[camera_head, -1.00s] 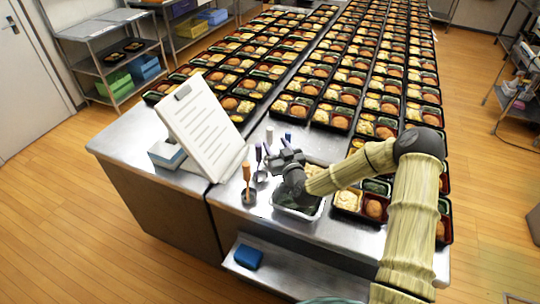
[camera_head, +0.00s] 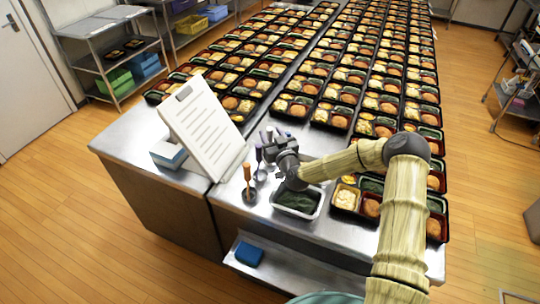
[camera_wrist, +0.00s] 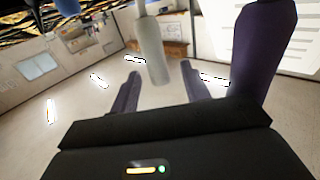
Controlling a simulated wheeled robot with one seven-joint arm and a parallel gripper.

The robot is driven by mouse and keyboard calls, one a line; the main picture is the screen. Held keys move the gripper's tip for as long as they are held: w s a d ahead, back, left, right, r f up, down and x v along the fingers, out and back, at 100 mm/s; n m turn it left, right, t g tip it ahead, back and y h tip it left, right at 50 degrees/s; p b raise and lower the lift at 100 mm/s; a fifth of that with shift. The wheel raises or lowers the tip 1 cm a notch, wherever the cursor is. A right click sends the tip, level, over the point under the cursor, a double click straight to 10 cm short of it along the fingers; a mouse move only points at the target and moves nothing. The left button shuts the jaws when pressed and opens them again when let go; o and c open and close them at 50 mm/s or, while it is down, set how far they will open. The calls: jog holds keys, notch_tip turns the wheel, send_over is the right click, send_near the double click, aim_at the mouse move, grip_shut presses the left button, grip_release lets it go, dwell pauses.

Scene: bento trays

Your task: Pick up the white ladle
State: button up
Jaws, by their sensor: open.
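In the wrist view a pale grey-white handle (camera_wrist: 154,48), which looks like the white ladle's, hangs down from the top edge. Its lower end lies in line with the gap between my two fingers. My gripper (camera_wrist: 158,78) is open, with the fingers spread and nothing clamped; I cannot tell how far beyond the tips the handle is. In the head view my gripper (camera_head: 268,137) is above the counter, behind the tray of dark green food (camera_head: 297,202). There the white ladle is not clearly visible, probably hidden by the gripper.
A purple handle (camera_wrist: 262,45) stands close on the right in the wrist view. An orange-handled utensil (camera_head: 247,174) stands in front, left of the tray. A white clipboard stand (camera_head: 203,125) is at left. Filled bento trays (camera_head: 348,201) crowd the right and back.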

jog(key=shift+d, duration=0.1)
grip_shut()
jog(key=shift+r, duration=0.15)
notch_tip(320, 180, up, 10)
jog(key=b, duration=0.2)
dwell(0.6)
dwell(0.4)
